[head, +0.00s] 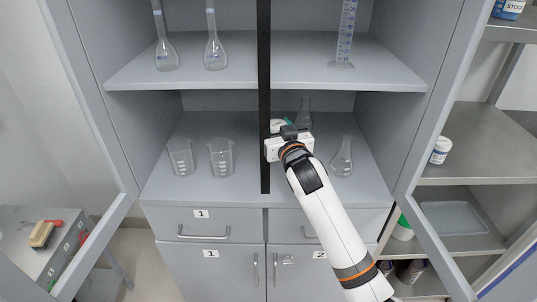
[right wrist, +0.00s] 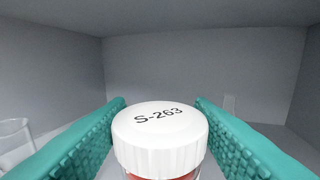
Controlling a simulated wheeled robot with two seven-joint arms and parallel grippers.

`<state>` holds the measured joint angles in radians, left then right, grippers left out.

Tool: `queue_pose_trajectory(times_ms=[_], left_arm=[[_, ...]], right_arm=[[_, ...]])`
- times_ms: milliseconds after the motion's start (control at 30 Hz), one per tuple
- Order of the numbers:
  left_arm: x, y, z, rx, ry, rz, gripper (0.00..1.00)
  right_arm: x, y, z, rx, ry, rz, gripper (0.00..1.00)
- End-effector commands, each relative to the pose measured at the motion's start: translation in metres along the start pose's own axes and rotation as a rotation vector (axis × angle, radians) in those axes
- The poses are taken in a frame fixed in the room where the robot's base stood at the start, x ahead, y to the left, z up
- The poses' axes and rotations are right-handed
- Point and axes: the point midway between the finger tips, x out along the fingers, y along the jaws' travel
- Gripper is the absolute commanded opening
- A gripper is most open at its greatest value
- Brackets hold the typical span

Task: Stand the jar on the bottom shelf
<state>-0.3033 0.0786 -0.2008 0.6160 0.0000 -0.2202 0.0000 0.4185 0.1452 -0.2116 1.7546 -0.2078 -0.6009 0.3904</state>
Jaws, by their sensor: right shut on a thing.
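The jar (right wrist: 160,138) has a white ribbed lid marked S-263 and a reddish body just showing below it. It sits upright between the two teal fingers of my right gripper (right wrist: 161,104), which is shut on it. In the head view my right gripper (head: 280,126) is inside the cabinet's lower compartment, beside the black centre post, over the bottom shelf (head: 225,190). The jar is hidden there behind my wrist. Whether the jar's base touches the shelf cannot be seen. My left gripper is not in view.
Two beakers (head: 221,158) stand left of the black post (head: 265,100). One flask (head: 342,157) stands right of my wrist and another (head: 304,113) behind it. The upper shelf (head: 350,77) holds glassware. Open doors flank the cabinet. A white tub (head: 440,150) stands on the right rack.

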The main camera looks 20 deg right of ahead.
Motion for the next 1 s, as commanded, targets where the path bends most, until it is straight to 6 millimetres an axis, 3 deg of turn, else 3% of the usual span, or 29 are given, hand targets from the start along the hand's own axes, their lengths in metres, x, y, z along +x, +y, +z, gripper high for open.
queue_pose_trajectory(times_ms=[167,800,1000], left_arm=[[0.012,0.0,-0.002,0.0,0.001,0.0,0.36],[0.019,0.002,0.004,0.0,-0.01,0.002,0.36],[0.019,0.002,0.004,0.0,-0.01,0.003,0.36]], right_arm=[[0.015,-0.006,0.001,-0.002,0.0,-0.009,0.24],[0.015,-0.006,-0.087,0.001,0.001,-0.01,0.24],[0.015,-0.006,-0.091,0.0,-0.002,-0.009,0.24]])
